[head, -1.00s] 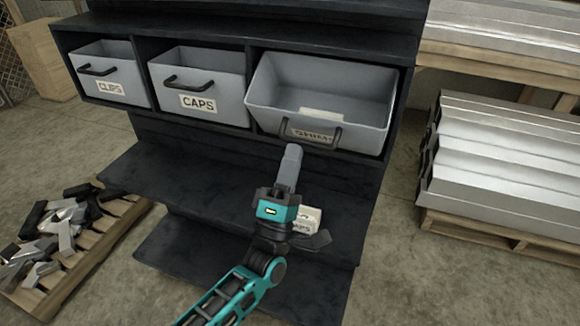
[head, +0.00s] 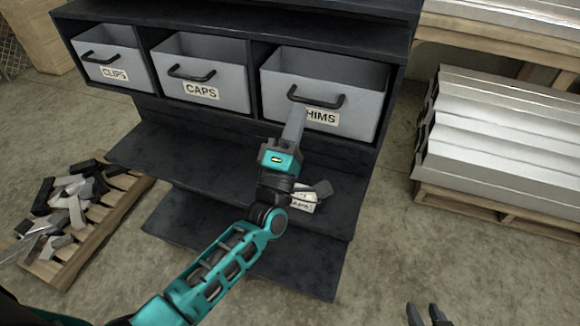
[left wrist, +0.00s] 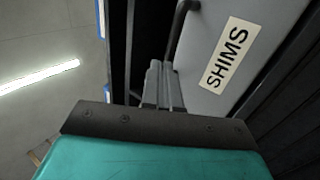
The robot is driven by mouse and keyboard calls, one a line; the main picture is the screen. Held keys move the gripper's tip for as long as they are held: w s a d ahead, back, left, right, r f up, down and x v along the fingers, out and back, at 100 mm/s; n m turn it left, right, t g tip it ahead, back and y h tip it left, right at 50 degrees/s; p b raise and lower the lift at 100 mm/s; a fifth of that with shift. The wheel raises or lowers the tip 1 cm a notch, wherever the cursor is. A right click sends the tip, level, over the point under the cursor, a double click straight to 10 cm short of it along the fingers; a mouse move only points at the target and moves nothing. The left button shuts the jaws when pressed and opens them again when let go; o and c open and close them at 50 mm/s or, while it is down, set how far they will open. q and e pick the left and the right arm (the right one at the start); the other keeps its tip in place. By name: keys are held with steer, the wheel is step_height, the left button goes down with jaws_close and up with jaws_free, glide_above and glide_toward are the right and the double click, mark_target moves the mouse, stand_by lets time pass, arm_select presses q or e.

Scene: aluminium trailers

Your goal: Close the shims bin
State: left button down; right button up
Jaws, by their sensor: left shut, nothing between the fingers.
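The shims bin (head: 280,95) is a grey open-topped bin with a dark handle (head: 318,99) and a SHIMS label, in the right compartment of the black rack. It sits upright, its front roughly in line with the other bins; its inside shows over the front edge. My left gripper (head: 296,112) is shut and empty, with its fingertips at the bin's front by the label's left end, just below the handle. In the left wrist view its fingers (left wrist: 162,85) are together beside the label (left wrist: 232,53); contact is unclear. My right gripper (head: 426,312) is open at the bottom edge.
The clips bin (head: 117,66) and caps bin (head: 208,78) sit in the left and middle compartments. A small labelled item (head: 302,199) lies on the shelf below. A pallet of metal pieces (head: 70,220) stands left; stacked aluminium profiles (head: 500,140) stand right.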

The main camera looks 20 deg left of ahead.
arm_select(q)
steer(key=shift+w+r, duration=0.4)
steer(key=shift+w, duration=0.05)
steer(key=shift+r, duration=0.35)
steer(key=shift+f, duration=0.1)
